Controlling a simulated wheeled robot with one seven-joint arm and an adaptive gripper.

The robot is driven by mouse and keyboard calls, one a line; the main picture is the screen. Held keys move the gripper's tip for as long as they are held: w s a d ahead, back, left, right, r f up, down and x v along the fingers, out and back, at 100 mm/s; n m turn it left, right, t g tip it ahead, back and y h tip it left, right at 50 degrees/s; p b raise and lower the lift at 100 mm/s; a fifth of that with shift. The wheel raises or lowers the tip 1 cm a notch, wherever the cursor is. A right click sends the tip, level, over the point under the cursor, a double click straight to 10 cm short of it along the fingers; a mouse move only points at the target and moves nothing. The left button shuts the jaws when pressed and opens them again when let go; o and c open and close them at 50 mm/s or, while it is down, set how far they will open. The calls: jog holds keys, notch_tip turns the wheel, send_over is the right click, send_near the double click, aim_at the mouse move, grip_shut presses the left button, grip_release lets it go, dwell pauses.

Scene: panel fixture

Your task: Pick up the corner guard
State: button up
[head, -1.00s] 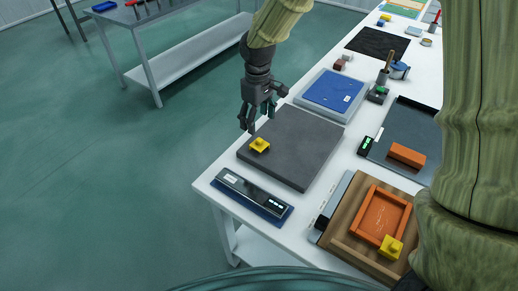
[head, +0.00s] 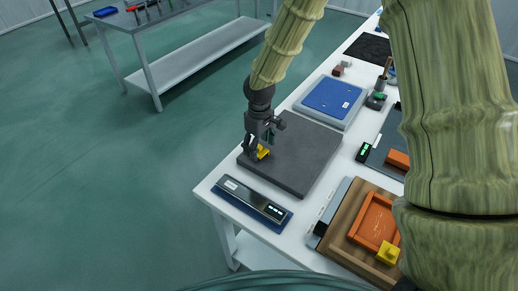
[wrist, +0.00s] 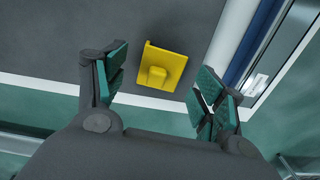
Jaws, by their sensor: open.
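A yellow corner guard (head: 263,153) lies on the dark grey mat (head: 303,160) near its left corner. In the wrist view the corner guard (wrist: 162,67) shows as a yellow plate with a raised block and a turned-up edge. My gripper (head: 256,152) is over that part of the mat, and its fingers partly hide the guard in the head view. In the wrist view my gripper (wrist: 158,88) is open, with a finger on each side and the guard ahead between them, apart from both. A second yellow piece (head: 388,252) sits on the corner of an orange frame (head: 374,222).
A dark device with a lit display (head: 252,200) lies at the table's front left, close to the mat. A blue pad on a grey tray (head: 334,98) is behind the mat. The table's left edge runs close beside the mat.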

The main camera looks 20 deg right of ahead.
jog(key=shift+f, duration=0.8)
jog(key=c, duration=1)
jog(key=shift+o, duration=0.2)
